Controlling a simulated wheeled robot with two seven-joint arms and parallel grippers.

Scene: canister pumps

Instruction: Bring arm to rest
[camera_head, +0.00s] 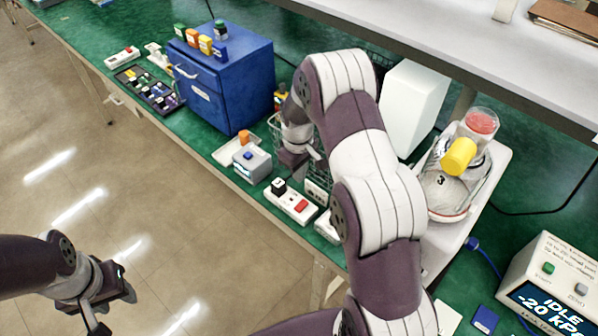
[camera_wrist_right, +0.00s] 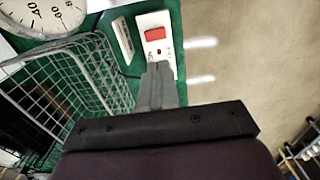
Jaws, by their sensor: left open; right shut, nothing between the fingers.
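My right arm reaches up the middle of the head view, bent at the elbow. Its gripper (camera_head: 291,158) points down over the green bench, near the wire basket and a small grey box. In the right wrist view its fingers (camera_wrist_right: 159,72) are together with nothing between them. A white power strip with a red switch (camera_wrist_right: 158,34) shows just beyond the fingertips; I cannot tell whether they touch it. My left gripper (camera_head: 112,300) is at the lower left, over the floor and clear of the bench. It is open and empty.
A blue drawer cabinet (camera_head: 226,78) stands on the bench. A grey box with a blue button (camera_head: 252,163) and a power strip (camera_head: 291,202) lie near the right gripper. A wire basket (camera_wrist_right: 58,88) is beside it.

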